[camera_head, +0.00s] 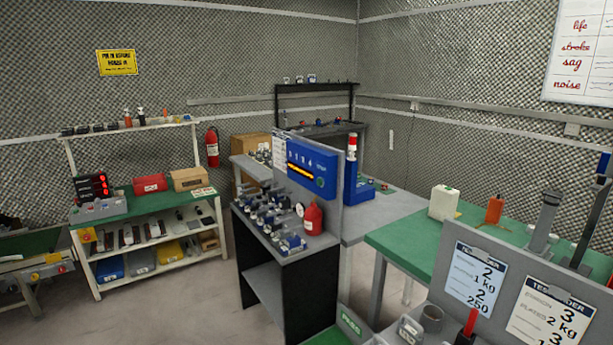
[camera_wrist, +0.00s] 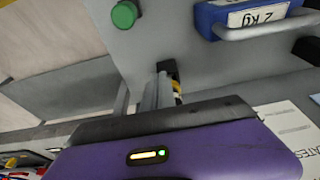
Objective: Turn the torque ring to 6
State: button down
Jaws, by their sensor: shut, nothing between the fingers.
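I cannot make out a torque ring or its numbers in either view. In the wrist view, my gripper (camera_wrist: 166,76) shows as grey and black fingers beyond its purple body. The fingers are shut and empty. They point toward a grey surface, and I cannot tell whether they touch it. A small yellow part shows beside the fingers, partly hidden. My gripper is not clearly visible in the head view.
In the wrist view, a green knob (camera_wrist: 125,14) and a blue "2 kg" block (camera_wrist: 250,17) with a handle lie beyond the fingers. The head view shows a green bench (camera_head: 408,240), a grey bench with a blue display panel (camera_head: 312,168), and open floor at left.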

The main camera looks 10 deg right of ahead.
jog(key=shift+w+d+p, duration=0.35)
jog(key=shift+w+d, duration=0.05)
jog(key=shift+w, duration=0.05)
dwell(1.1)
jog(key=shift+w+a+p, duration=0.25)
jog(key=shift+w+p, duration=0.1)
jog(key=shift+p, duration=1.65)
jog(key=shift+w+p, duration=0.35)
jog(key=shift+p, duration=0.95)
jog(key=shift+a, duration=0.2)
jog(key=shift+a+r+p, duration=0.1)
jog(key=shift+a+p, duration=0.15)
jog(key=shift+p, duration=0.35)
jog(key=shift+w+d+p+v, duration=0.1)
jog(key=shift+d+p+v, duration=0.1)
jog(key=shift+v, duration=0.75)
jog(key=shift+w+d+p+v, duration=0.1)
jog(key=shift+d+v, duration=0.1)
jog(key=shift+v, duration=0.75)
jog(key=shift+w+d+p+v, duration=0.1)
jog(key=shift+d+v, duration=0.15)
jog(key=shift+v, duration=0.65)
jog(key=shift+r, duration=0.25)
